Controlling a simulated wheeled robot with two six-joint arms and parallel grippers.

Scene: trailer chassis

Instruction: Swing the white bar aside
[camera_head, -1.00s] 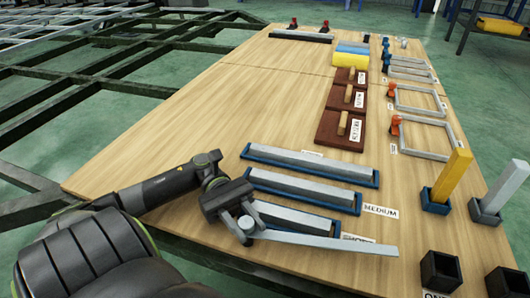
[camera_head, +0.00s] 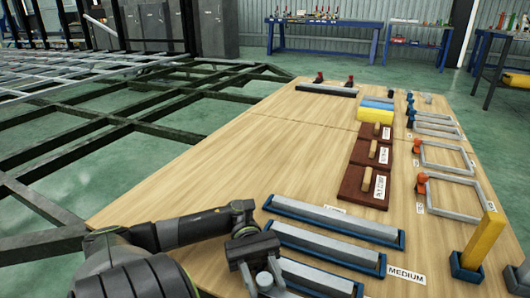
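My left gripper (camera_head: 262,281) is at the bottom edge, beside the left end of the nearest blue tray. Its fingertips are cut off by the frame, so I cannot tell whether it is open or shut. The pale bar that was at its fingers a second ago does not show now. Pale grey bars lie in blue trays to the right of the gripper: the far bar (camera_head: 335,220), the bar by the MEDIUM label (camera_head: 325,246) and the nearest bar (camera_head: 315,276). My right gripper is not in view.
The wooden table (camera_head: 250,150) has a wide clear area at its middle left. Brown blocks with wooden handles (camera_head: 365,187), a yellow block (camera_head: 375,115), grey frames (camera_head: 452,188) and a yellow post (camera_head: 485,238) stand on the right. A dark chassis frame (camera_head: 110,130) lies left.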

